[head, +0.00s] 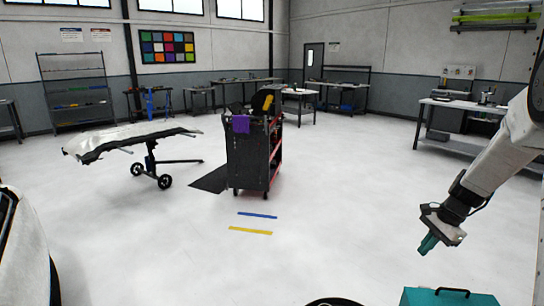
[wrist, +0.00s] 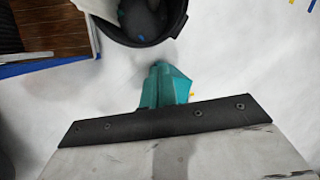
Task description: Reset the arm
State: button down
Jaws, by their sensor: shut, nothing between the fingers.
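My arm reaches in from the right edge of the head view. My gripper (head: 429,244) has teal fingers that point down and to the left. The fingers are together with nothing between them. In the wrist view the gripper (wrist: 165,72) also shows shut and empty, in front of its dark strip and grey plate. It hangs above the floor, apart from every object I see.
A teal toolbox (head: 450,298) is below the gripper, cut by the bottom edge. A black bin (wrist: 175,40) is close by in the wrist view. A black cart (head: 250,160), blue strip (head: 258,215) and yellow strip (head: 250,231) are farther off. The central floor is mostly clear.

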jog(key=s+a+r+n+h, duration=0.1)
jog(key=s+a+r+n, duration=0.4)
jog(key=s, duration=0.5)
jog(key=s+a+r+n+h, duration=0.1)
jog(key=s+a+r+n, duration=0.4)
jog(key=s+a+r, duration=0.2)
jog(key=s+a+r+n+h, duration=0.1)
jog(key=s+a+r+n, duration=0.5)
jog(key=s+a, duration=0.4)
jog(key=s+r, duration=0.1)
jog(key=s, duration=0.3)
jog(key=shift+s+h, duration=0.3)
